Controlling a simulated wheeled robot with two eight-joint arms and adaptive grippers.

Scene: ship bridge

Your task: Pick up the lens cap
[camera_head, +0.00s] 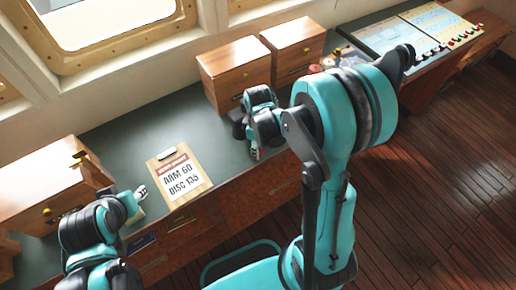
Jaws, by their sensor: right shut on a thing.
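I cannot make out the lens cap anywhere in the head view. My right gripper (255,153) points down at the front edge of the green desk top, below the middle wooden box. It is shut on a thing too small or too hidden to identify. My own arm links cover part of the desk around it. My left gripper (141,192) is low on the left, between the left wooden box and the clipboard. Its fingers are too small to tell whether they are open or shut.
A clipboard (179,176) reading "ARM-60 DISC 135" lies on the desk (133,125). Wooden boxes stand at left (45,190), middle (235,72) and back (294,48). Several small round things (329,62) lie near the control panel (420,32). The desk behind the clipboard is clear.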

